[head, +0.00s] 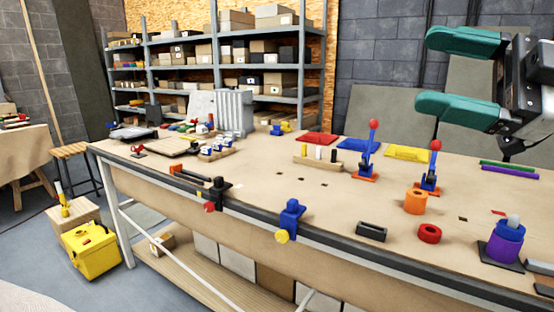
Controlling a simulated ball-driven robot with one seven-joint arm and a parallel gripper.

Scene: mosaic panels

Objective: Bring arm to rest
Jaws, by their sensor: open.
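My gripper (478,75) is at the upper right of the head view. Its two green fingers are spread apart with nothing between them, so it is open and empty. It is raised above the right part of the workbench (300,215), clear of the things on it. Part of my wrist shows at the right edge; the rest of my arm is out of view.
Toggle clamps with red knobs (374,125) (435,146) stand upright on the bench below and left of my gripper. An orange ring (416,203), a red ring (429,234) and a purple-blue cup (505,243) sit nearer. Shelves (227,65) stand behind; a yellow toolbox (92,253) is on the floor.

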